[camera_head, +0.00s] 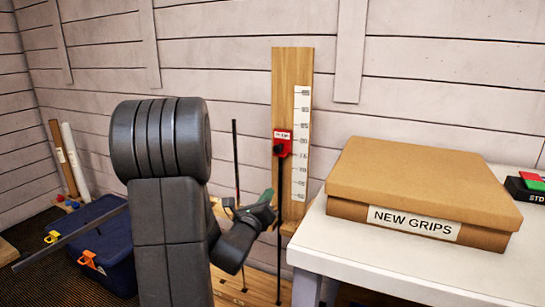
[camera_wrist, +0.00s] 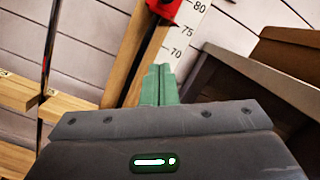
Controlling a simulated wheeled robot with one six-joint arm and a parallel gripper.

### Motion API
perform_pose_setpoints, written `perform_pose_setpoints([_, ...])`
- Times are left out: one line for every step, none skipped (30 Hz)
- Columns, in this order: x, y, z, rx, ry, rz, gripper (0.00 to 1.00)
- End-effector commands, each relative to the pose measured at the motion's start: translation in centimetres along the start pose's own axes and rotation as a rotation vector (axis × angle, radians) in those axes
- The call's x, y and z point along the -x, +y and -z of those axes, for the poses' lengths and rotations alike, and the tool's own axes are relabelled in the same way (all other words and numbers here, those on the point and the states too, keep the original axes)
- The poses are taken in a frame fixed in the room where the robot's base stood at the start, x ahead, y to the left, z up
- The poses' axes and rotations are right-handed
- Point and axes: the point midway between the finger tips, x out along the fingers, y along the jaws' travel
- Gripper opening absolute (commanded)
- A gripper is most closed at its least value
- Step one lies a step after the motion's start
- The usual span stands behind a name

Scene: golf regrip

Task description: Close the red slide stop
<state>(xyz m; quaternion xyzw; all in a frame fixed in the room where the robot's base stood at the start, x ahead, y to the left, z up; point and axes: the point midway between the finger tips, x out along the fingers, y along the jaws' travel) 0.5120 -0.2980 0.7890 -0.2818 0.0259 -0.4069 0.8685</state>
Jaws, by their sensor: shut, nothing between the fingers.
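The red slide stop (camera_head: 285,152) sits on an upright wooden board (camera_head: 293,65) with a white number scale (camera_head: 301,140). It carries a small white label and a dark knob or opening. In the wrist view the stop (camera_wrist: 168,12) is at the top edge, partly cut off, above the scale's 75 and 70 marks. A dark vertical shaft (camera_head: 279,215) runs down from the stop in the head view. My gripper (camera_head: 267,195) is below and left of the stop, apart from it. Its green fingers (camera_wrist: 158,84) are together and empty, pointing toward the board.
A cardboard box (camera_head: 420,180) marked NEW GRIPS lies on a white table (camera_head: 345,235) at right, near a small button box (camera_head: 527,187). A blue toolbox (camera_head: 105,240) is on the floor at left. Another thin shaft (camera_head: 236,150) stands left of the board.

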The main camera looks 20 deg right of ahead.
Motion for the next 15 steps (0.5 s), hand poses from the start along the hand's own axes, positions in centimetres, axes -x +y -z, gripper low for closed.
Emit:
perform_pose_setpoints([-0.2, -0.4, 0.2, -0.026, -0.004, 0.023, 0.00])
perform_pose_setpoints([-0.4, -0.5, 0.2, -0.038, -0.007, 0.034, 0.00])
perform_pose_setpoints([-0.5, -0.7, 0.2, -0.050, -0.009, 0.042, 0.00])
perform_pose_setpoints([-0.7, -0.8, 0.2, -0.055, -0.010, 0.046, 0.00])
perform_pose_setpoints([-0.9, -0.8, 0.2, -0.058, -0.011, 0.048, 0.00])
perform_pose_setpoints([-1.2, -0.8, 0.2, -0.059, -0.011, 0.049, 0.00])
perform_pose_setpoints([-1.6, -0.9, 0.2, -0.059, -0.012, 0.050, 0.00])
perform_pose_setpoints([-2.0, -0.9, 0.2, -0.059, -0.011, 0.050, 0.00])
perform_pose_setpoints([-2.6, -0.9, 0.2, -0.058, -0.010, 0.050, 0.00])
perform_pose_setpoints([-3.2, -1.0, 0.2, -0.058, -0.011, 0.050, 0.00])
perform_pose_setpoints([-3.8, -0.9, 0.2, -0.057, -0.011, 0.049, 0.00])
perform_pose_setpoints([-4.7, -1.0, 0.2, -0.057, -0.011, 0.049, 0.00])
perform_pose_setpoints([-5.3, -1.1, 0.2, -0.056, -0.011, 0.050, 0.00])
perform_pose_setpoints([-6.0, -1.1, 0.2, -0.056, -0.011, 0.049, 0.00])
perform_pose_setpoints([-6.9, -1.1, 0.2, -0.056, -0.011, 0.049, 0.00])
